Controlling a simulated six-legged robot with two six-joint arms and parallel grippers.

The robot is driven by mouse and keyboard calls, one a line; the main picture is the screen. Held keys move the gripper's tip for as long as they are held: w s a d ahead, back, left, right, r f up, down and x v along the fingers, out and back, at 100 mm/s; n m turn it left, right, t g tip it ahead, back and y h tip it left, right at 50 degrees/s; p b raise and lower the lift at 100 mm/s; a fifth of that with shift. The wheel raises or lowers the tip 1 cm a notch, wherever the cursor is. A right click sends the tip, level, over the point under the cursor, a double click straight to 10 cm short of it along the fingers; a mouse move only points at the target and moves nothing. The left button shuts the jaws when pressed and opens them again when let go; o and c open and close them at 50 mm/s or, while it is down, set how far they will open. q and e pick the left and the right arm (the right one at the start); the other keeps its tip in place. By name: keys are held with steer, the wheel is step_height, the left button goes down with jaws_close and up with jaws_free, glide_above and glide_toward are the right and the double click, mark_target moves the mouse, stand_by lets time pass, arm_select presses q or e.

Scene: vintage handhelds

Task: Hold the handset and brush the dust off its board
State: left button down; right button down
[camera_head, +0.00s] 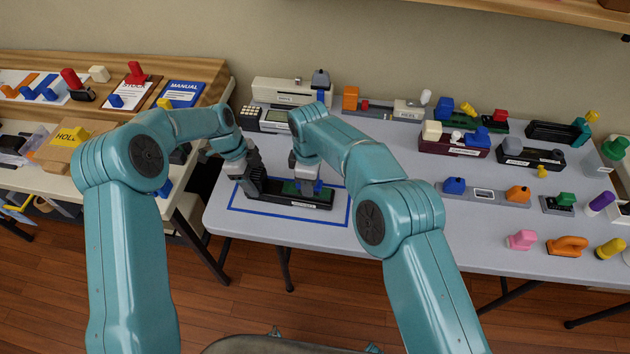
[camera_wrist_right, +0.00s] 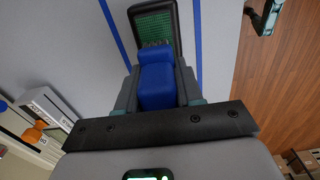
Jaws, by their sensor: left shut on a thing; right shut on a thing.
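The handset (camera_head: 318,202) is a long dark case lying flat inside a blue outline on the grey table. Its green board (camera_wrist_right: 138,24) faces up, with a dark rim around it in the right wrist view. My left gripper (camera_head: 255,186) is shut on the handset's left end. My right gripper (camera_head: 306,176) is above the board, shut on a blue brush (camera_wrist_right: 156,82). The brush's dark bristles (camera_wrist_right: 153,44) reach the near end of the visible board; I cannot tell whether they touch. Dust is too small to make out.
Several coloured tools and parts fill the table's right side, including a pink piece (camera_head: 521,240). The table's front edge is close to the blue outline (camera_head: 290,217).

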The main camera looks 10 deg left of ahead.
mark_target(325, 193)
arm_select(q)
steer(key=shift+f, duration=0.1)
arm_select(e)
steer(key=shift+s+f, duration=0.1)
steer(key=shift+f, duration=0.05)
steer(key=shift+d, duration=2)
steer(key=shift+a+r, duration=0.15)
steer(key=shift+a, duration=0.9)
steer(key=shift+a+r, duration=0.1)
steer(key=shift+a, duration=0.9)
steer(key=shift+d, duration=0.1)
steer(key=shift+d, duration=0.65)
steer(key=shift+d+f, duration=0.15)
steer(key=shift+d, duration=1.15)
